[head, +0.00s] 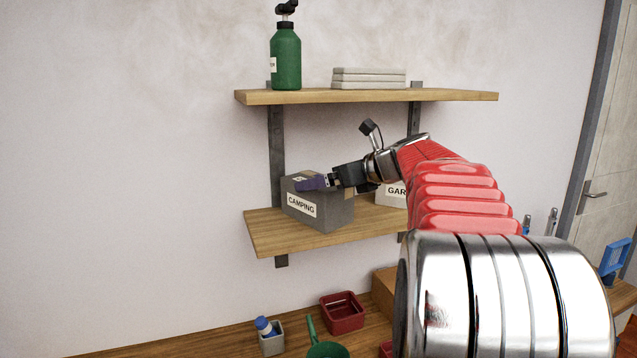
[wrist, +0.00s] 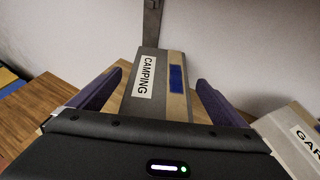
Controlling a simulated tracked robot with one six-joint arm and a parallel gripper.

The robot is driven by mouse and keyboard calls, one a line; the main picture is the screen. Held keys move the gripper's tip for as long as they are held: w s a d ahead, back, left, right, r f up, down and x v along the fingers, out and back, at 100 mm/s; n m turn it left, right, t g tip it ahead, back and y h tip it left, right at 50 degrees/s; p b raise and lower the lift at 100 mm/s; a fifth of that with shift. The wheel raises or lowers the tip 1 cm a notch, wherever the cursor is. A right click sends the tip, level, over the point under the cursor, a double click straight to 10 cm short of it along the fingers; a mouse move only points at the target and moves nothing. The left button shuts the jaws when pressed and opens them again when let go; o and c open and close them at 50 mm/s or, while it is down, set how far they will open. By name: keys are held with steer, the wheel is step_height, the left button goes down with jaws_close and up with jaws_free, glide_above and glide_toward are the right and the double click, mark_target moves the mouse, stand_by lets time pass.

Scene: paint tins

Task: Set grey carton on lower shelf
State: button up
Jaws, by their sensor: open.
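The grey carton (head: 326,213), labelled CAMPING, stands upright on the lower shelf (head: 272,243), near its left end. In the wrist view the carton (wrist: 150,105) shows its label and a tan strip with a blue patch. My gripper (head: 315,183) is at the top of the carton in the head view. Its purple fingers (wrist: 157,95) are apart, one on each side of the carton, with some space visible on both sides. The gripper is open. The carton's right side is partly hidden by my gripper in the head view.
A second carton (head: 391,195) with a partly hidden label starting GAR stands to the right on the same shelf. The upper shelf (head: 365,96) holds a green bottle (head: 286,60) and stacked pale slabs (head: 369,79). A red bin (head: 342,313) sits on the bench below.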

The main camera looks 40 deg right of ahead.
steer(key=v, duration=1)
steer(key=shift+s, duration=0.15)
steer(key=shift+s, duration=0.15)
stand_by(0.4)
